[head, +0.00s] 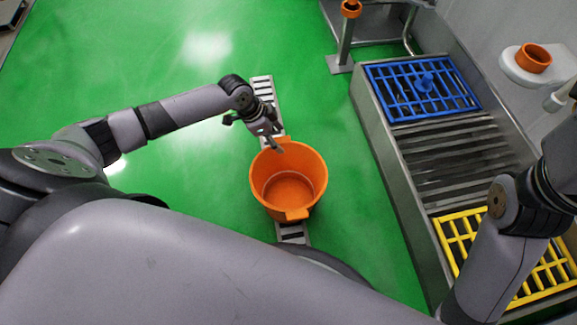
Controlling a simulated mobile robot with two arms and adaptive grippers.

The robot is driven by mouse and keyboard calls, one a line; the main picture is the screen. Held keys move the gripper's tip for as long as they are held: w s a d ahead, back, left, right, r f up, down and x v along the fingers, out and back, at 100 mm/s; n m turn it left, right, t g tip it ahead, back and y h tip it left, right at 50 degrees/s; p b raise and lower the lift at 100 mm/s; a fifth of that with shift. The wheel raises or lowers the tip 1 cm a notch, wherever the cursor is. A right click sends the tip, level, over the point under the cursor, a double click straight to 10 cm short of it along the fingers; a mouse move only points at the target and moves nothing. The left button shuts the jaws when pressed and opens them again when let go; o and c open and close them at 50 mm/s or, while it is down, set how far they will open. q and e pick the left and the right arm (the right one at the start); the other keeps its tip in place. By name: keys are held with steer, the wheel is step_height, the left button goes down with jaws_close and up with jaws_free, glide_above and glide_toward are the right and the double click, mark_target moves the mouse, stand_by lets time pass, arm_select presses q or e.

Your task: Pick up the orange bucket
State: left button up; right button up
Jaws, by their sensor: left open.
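The orange bucket (290,186) stands upright on the green floor in the middle of the head view, over a narrow floor drain. It looks empty inside, with a tab at its far rim and another at its near rim. My left gripper (277,147) is open at the bucket's far rim, by the far tab. I cannot tell whether its fingers touch the rim. My right arm comes in at the right edge, and its gripper is out of the picture.
A slotted drain (262,88) lies in the floor. A small orange cup (533,58) sits on a white holder. The floor left of the bucket is clear.

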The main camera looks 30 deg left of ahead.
arm_select(q)
steer(key=shift+b+x, duration=0.65)
steer(key=shift+x, duration=0.7)
steer(key=shift+c, duration=0.5)
jaws_close()
